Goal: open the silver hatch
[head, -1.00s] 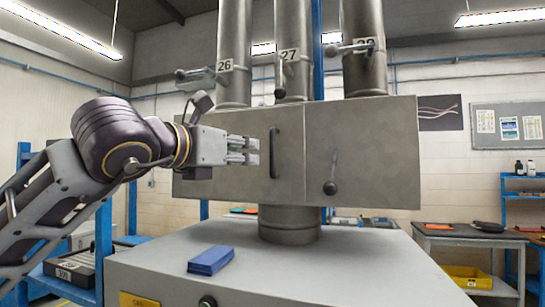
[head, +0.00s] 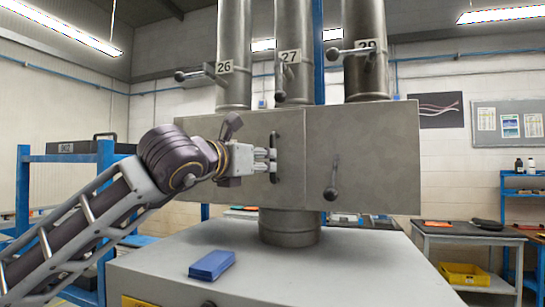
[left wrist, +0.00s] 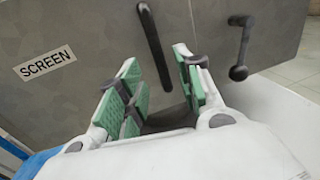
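The silver hatch (head: 250,196) is the grey metal front panel of the box under the pipes, and it looks shut. A dark vertical bar handle (head: 274,140) is on it; the handle also shows in the left wrist view (left wrist: 152,42). My left gripper (head: 268,160) is at the handle's lower half. In the left wrist view its green-padded fingers (left wrist: 160,80) are apart, with the handle's lower end in line with the gap between them. I cannot tell whether they touch it. A label reading SCREEN (left wrist: 45,63) is left of the handle. My right gripper is not in view.
A dark lever (head: 332,180) hangs on the panel right of the hatch. Numbered pipes with levers (head: 293,65) rise above the box. A blue block (head: 212,264) lies on the grey cabinet top (head: 340,275), which is otherwise mostly clear. A workbench (head: 470,238) stands at the right.

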